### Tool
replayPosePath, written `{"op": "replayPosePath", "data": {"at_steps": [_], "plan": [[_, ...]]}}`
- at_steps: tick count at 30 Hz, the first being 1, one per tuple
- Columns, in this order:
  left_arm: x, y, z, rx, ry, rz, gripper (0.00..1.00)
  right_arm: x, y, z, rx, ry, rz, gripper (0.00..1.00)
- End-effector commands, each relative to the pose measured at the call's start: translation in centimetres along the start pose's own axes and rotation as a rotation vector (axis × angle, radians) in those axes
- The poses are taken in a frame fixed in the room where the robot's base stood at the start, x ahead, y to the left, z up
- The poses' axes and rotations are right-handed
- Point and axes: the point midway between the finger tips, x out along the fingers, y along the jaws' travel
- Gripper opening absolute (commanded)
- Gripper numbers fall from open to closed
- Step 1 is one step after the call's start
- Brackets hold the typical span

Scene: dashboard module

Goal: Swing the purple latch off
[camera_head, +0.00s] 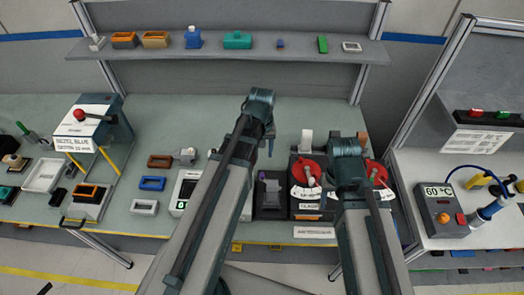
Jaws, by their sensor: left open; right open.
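The purple latch (271,185) is a small purple piece on a dark grey module (270,207) at the middle of the bench. It appears upright, but its exact position on the module is too small to tell. My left gripper (270,147) is open and empty, above and behind the latch in the picture, apart from it. My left arm crosses in front of the bench just left of the latch. My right gripper (350,183) is open, to the right of the latch and over the red-dial panel; my own arm largely hides its fingers.
Red round dials (307,172) stand on a dark panel right of the latch. A white device (186,190) is left of it, partly behind my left arm. A shelf (220,50) spans the back. A grey box reading 60 °C (440,210) stands far right.

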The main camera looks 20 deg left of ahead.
Motion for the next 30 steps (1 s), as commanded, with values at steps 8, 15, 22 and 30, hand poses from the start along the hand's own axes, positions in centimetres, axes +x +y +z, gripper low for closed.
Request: {"op": "replayPosePath", "data": {"at_steps": [8,15,22,30], "plan": [[-0.9,0.0,0.0,0.0,0.0,0.0,0.54,-0.8,0.1,0.1,0.001,-0.001,0.0,0.56],[-1.0,0.0,0.0,0.049,0.0,0.0,0.54,-1.0,0.1,0.1,0.0,0.0,0.0,0.56],[-1.7,0.0,0.2,0.409,0.0,0.0,0.54,-1.7,0.2,0.1,0.0,-0.001,0.0,0.56],[-2.0,0.0,0.3,0.628,0.001,0.0,0.54,-1.9,0.2,0.1,-0.001,-0.001,0.0,0.56]]}}
